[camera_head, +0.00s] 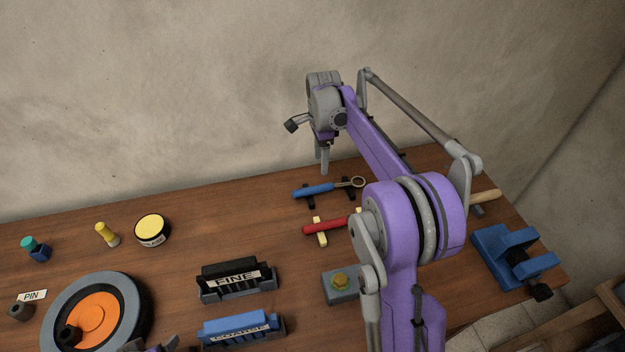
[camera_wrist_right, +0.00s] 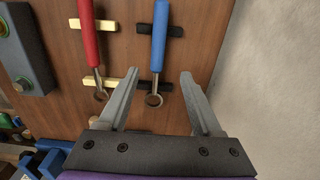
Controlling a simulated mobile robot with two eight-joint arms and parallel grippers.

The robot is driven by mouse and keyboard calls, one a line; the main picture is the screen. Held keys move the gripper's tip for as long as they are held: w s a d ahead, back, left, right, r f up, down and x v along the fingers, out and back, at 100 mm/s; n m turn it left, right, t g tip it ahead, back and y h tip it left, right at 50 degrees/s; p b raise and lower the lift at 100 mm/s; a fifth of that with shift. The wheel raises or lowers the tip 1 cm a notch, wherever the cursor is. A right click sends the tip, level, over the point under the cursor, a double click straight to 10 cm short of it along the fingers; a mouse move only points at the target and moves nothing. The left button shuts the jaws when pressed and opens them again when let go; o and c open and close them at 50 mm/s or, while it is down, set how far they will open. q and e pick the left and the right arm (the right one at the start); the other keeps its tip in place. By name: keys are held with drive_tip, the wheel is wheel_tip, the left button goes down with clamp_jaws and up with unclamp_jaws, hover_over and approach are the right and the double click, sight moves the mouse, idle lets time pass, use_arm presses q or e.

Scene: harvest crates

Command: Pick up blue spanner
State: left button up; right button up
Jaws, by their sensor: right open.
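The blue spanner (camera_head: 314,190) lies on two black rests near the back of the wooden bench, its metal ring end to the right. In the right wrist view the blue spanner (camera_wrist_right: 159,38) runs between my fingers, ring end nearest the palm. My right gripper (camera_head: 322,165) is open and empty, just behind and above the spanner; in the wrist view its fingertips (camera_wrist_right: 162,73) stand apart on either side of the shaft. No contact shows. A part of what looks like my left gripper (camera_head: 152,346) shows at the bottom edge; its jaws are cut off.
A red spanner (camera_head: 322,228) lies on pale rests in front, partly behind my arm. A grey block with a yellow-green bolt (camera_head: 341,283), a FINE holder (camera_head: 234,280), a blue holder (camera_head: 240,328) and a blue vise (camera_head: 510,256) stand nearer. The wall rises behind the bench.

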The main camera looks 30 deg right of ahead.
hover_over(320, 186)
wheel_tip(320, 186, down, 4)
drive_tip(key=shift+f, duration=0.25)
drive_tip(key=shift+d+f, duration=0.1)
drive_tip(key=shift+f, duration=3)
clamp_jaws()
